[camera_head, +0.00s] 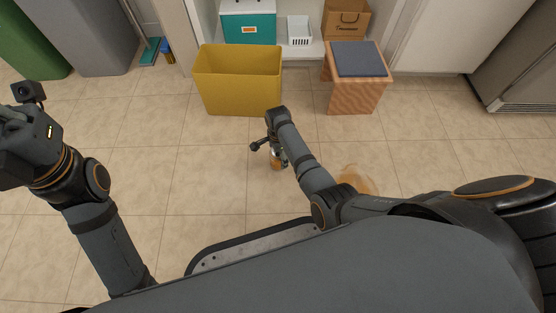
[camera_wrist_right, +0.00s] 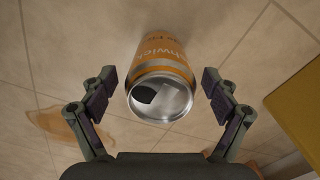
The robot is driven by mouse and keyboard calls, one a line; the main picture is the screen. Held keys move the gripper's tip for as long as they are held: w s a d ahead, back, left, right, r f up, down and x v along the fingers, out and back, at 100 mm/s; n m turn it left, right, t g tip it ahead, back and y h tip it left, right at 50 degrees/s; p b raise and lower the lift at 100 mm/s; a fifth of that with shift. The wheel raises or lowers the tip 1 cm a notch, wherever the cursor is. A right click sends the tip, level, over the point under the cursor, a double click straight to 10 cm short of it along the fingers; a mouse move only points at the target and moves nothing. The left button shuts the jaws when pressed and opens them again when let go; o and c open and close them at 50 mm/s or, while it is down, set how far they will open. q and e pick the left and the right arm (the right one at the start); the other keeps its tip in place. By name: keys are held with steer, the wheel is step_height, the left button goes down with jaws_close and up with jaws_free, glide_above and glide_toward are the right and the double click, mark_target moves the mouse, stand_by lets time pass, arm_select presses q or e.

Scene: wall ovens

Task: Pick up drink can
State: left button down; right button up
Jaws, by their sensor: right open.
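The drink can (camera_wrist_right: 160,75) is orange with a silver rim and shows its top in the right wrist view. It stands between the two open fingers of my right gripper (camera_wrist_right: 160,105), with a gap on each side. In the head view the can (camera_head: 276,163) is on the tiled floor, partly hidden by my right gripper (camera_head: 272,152), which reaches down over it. My left arm comes in at the left edge, and its gripper (camera_head: 12,140) is cut off there, so its fingers do not show clearly.
A yellow bin (camera_head: 238,82) stands behind the can, and a wooden stool with a blue top (camera_head: 358,59) stands to its right. Another blurred orange shape (camera_head: 355,180) lies on the floor right of my right arm. The floor (camera_head: 200,165) left of the can is clear.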

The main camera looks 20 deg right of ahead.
steer(key=shift+c, duration=0.3)
steer(key=c, duration=1.2)
